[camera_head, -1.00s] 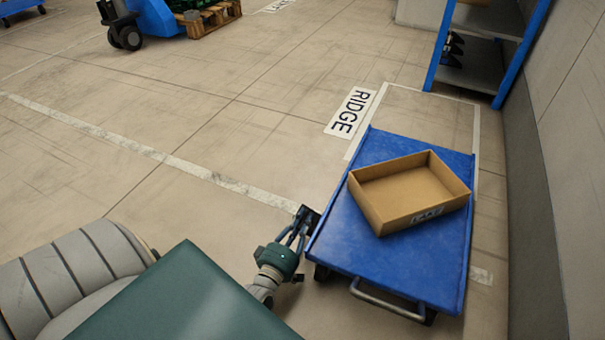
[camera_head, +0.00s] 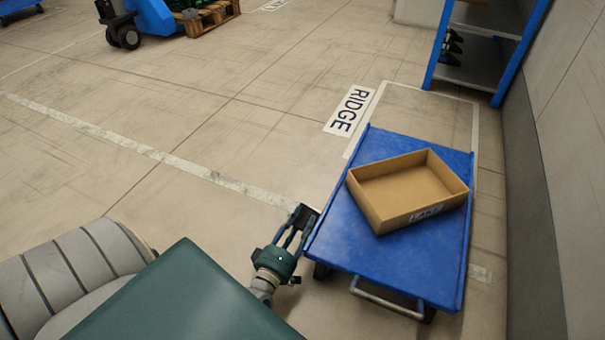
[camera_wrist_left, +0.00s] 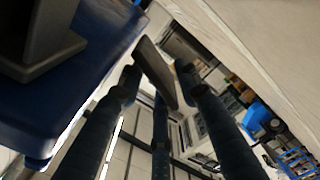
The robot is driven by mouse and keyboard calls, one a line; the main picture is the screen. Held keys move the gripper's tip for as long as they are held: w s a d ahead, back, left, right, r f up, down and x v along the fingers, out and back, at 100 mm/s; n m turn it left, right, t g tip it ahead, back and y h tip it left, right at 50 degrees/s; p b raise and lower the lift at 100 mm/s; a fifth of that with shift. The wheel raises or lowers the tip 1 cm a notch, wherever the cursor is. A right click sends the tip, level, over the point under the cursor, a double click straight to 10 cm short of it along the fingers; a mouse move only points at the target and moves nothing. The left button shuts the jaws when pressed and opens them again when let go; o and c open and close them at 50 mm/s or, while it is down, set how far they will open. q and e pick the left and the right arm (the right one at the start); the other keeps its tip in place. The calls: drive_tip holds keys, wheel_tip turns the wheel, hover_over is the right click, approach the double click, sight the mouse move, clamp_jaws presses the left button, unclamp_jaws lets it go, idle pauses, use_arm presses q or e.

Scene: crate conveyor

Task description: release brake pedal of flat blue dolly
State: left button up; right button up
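The flat blue dolly (camera_head: 345,240) stands at the right of the head view, with a grey bar handle (camera_head: 385,300) at its near end. It also shows in the left wrist view (camera_wrist_left: 100,60). My left gripper (camera_head: 303,217) is at the dolly's left edge. A dark flat plate (camera_head: 310,209), probably the brake pedal, is at its fingertips. In the left wrist view this plate (camera_wrist_left: 158,75) lies tilted between the fingers, which stand apart; whether they touch it is unclear. My right gripper is not in view.
An open cardboard box (camera_head: 400,215) labelled LAKE sits on the dolly. A wall (camera_head: 535,200) runs close along the right, with a blue-framed shelf (camera_head: 470,75) behind. Floor to the left is clear up to a blue pallet jack (camera_head: 155,18).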

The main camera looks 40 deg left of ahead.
use_arm(q)
drive_tip(key=v, duration=0.6)
drive_tip(key=shift+s+d, duration=0.1)
idle(0.4)
